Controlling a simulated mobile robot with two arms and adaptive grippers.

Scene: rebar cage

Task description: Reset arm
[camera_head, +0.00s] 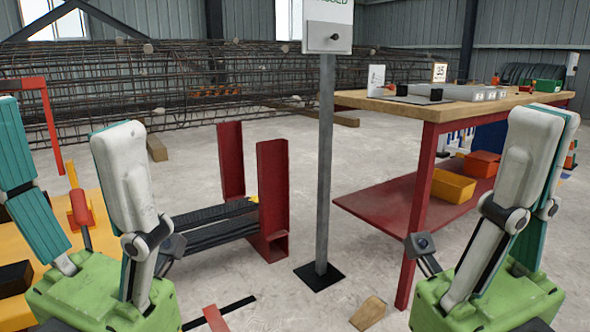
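Both my grippers stand in the near foreground of the head view, with their fingers pointing up. My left gripper (64,114) is at the bottom left. Its teal-faced finger and white finger stand well apart, with nothing between them. My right gripper (549,112) is at the bottom right. Its fingers overlap from this angle, so the gap between them is hidden. I see nothing held in it. Both have green bodies, partly cut off by the lower edge.
A wooden-topped workbench (463,111) on red legs stands behind my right gripper. A grey signpost (325,170) rises mid-view. A red rack (272,190) holds dark bars. A long rebar cage (180,80) lies behind. A wooden block (369,313) lies on the concrete floor.

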